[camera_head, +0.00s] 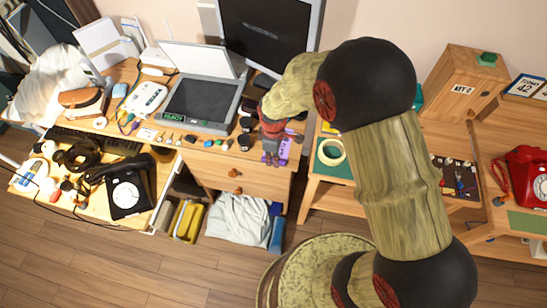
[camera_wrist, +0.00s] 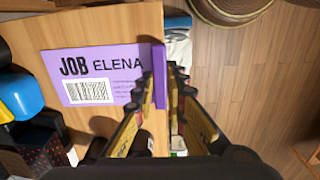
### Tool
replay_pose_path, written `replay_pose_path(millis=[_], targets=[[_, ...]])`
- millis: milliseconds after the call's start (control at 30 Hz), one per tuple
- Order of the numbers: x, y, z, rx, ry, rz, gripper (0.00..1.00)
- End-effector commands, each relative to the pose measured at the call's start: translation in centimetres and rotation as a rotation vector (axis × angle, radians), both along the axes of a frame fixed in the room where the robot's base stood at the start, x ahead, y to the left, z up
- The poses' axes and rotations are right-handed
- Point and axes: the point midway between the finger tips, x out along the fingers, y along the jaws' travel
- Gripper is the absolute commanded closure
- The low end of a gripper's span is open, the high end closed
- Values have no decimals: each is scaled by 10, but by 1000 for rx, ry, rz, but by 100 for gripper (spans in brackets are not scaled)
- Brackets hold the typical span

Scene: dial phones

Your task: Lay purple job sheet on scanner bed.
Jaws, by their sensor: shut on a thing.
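The purple job sheet (camera_wrist: 120,72) lies over the wooden desk top in the wrist view, printed "JOB ELENA" with a barcode label. It has a raised purple edge strip on its right side. My gripper (camera_wrist: 165,80) is shut on this strip, one finger on each side. In the head view my gripper (camera_head: 271,157) is at the desk's front right corner, and part of the purple sheet (camera_head: 284,150) shows beside it. The scanner (camera_head: 222,124) stands on the desk to the left, marked "READY", with its pale lid (camera_head: 200,58) raised and its dark bed exposed.
Small items (camera_head: 209,143) lie in front of the scanner. A monitor (camera_head: 268,40) stands behind, and a white device (camera_head: 147,98) with cables is at left. A black dial phone (camera_head: 128,193) sits on the lower left surface. A tape roll (camera_head: 330,152) lies right.

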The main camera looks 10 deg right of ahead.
Motion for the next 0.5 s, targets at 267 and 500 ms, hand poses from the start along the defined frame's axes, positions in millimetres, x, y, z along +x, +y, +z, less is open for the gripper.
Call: replay_pose_path(millis=[267, 500], targets=[[0, 0, 0, 0, 0, 0, 100], [0, 0, 7, 0, -1, 0, 100]])
